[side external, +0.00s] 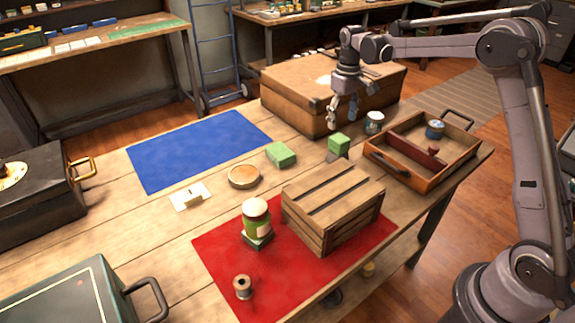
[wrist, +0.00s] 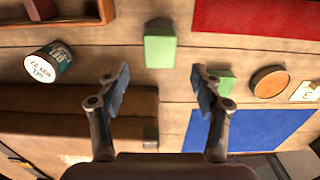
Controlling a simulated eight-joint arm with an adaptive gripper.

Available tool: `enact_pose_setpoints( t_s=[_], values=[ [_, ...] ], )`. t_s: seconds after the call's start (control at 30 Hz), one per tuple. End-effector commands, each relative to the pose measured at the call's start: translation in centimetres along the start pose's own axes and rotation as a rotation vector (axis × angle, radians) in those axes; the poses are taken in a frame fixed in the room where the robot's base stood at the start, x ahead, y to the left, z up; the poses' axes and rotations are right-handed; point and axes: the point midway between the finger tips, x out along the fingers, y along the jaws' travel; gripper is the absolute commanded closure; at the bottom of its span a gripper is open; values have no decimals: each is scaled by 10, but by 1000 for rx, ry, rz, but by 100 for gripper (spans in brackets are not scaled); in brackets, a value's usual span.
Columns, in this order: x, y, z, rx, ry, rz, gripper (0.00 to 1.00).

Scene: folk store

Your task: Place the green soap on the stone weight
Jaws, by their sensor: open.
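One green block (side external: 339,143) sits on top of a small dark grey block, which looks like the stone weight (side external: 338,156). In the wrist view this green block (wrist: 160,50) lies ahead of and between my fingers, with the grey block (wrist: 158,24) showing past its far edge. A second green block (side external: 281,155) lies on the bare table to the left; in the wrist view it (wrist: 227,82) is partly hidden by a finger. I cannot tell by look which is soap. My gripper (side external: 343,110) is open, empty and apart from the upper green block, above it.
A brown suitcase (side external: 290,95) stands close behind my gripper. A can (side external: 374,122) and a wooden tray (side external: 455,175) are to the right. A slatted crate (side external: 335,200) and a jar (side external: 256,218) stand on the red mat (side external: 225,275). The blue mat (side external: 195,150) is clear.

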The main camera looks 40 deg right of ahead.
Motion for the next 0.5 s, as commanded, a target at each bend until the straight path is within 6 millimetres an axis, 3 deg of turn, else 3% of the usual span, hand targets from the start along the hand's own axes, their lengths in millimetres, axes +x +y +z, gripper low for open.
enact_pose_setpoints(
  t_s=[0.1, 0.33, 0.5],
  values=[
    [-19, 0, 0, 0, 0, 0, 34],
    [-36, -1, 1, 0, 2, 0, 34],
    [-53, -13, 14, -1, 40, 8, 34]
  ],
)
